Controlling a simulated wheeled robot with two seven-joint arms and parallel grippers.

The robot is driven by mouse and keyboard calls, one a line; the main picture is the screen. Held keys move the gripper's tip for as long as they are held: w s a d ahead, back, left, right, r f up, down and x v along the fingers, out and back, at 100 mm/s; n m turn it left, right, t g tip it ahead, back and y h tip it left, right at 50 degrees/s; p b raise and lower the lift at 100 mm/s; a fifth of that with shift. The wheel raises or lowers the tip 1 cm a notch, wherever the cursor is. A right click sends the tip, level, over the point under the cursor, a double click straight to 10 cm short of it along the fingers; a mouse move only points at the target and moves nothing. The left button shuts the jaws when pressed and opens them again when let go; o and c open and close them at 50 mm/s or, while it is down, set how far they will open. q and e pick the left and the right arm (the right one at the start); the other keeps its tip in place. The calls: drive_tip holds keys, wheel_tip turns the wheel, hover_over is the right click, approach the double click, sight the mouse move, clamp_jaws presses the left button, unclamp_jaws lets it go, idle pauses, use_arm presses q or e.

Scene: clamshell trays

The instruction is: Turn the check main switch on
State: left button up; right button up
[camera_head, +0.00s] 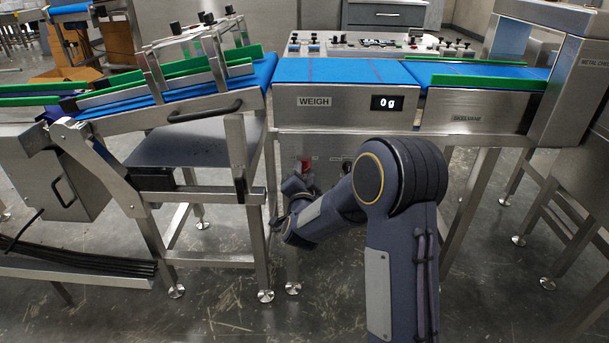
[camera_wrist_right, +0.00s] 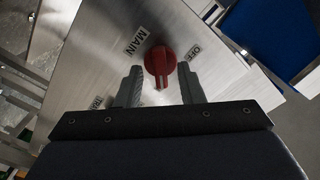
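The main switch is a red round knob with a raised handle. In the right wrist view the switch (camera_wrist_right: 160,62) sits on a bare metal panel, beside a "MAIN" label (camera_wrist_right: 137,41) and an "OFF" label (camera_wrist_right: 195,52). Its handle points down in that view, towards my gripper. My right gripper (camera_wrist_right: 159,84) is open, with one finger on each side of the handle and visible gaps between. In the head view the red switch (camera_head: 306,164) shows under the weigh conveyor, partly hidden by my right arm. My left gripper is not in view.
The weigh conveyor (camera_head: 345,106) has a blue belt and a display reading 0 g. A sloped conveyor with green guides (camera_head: 180,70) stands to its left, a metal housing (camera_head: 575,75) to its right. Steel legs stand near my right arm.

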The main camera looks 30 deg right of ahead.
drive_tip(key=p+v, duration=0.1)
drive_tip(key=v, duration=0.7)
drive_tip(key=shift+p, duration=0.3)
drive_tip(key=shift+w, duration=0.15)
